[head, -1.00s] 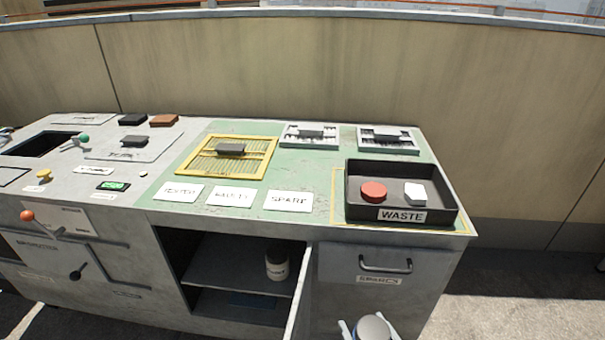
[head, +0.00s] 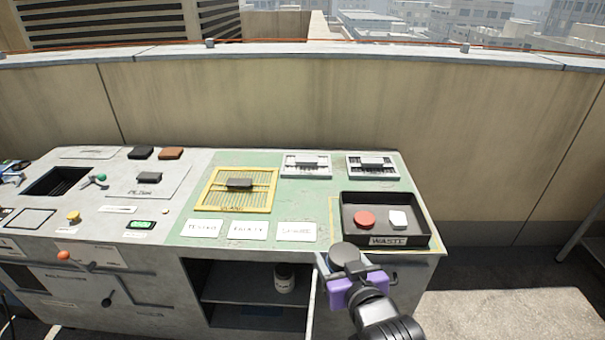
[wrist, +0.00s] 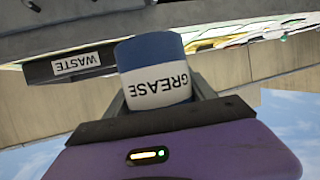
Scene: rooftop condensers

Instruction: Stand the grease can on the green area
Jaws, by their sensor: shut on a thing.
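My gripper (wrist: 160,100) is shut on the grease can (wrist: 155,80), a blue can with a white band reading GREASE. In the head view the can's dark round lid (head: 345,256) shows at my gripper, in front of the bench's front edge, near the open cabinet door. The wrist view shows the can upside down in the picture. The green area (head: 310,200) covers the middle and right of the bench top. Its right part holds the waste tray, and its front has three white labels.
The black waste tray (head: 428,217) holds a red puck (head: 364,220) and a white piece (head: 398,219). A yellow-framed filter (head: 205,190) and two grey filters stand on the green. Bare green lies between filters and labels.

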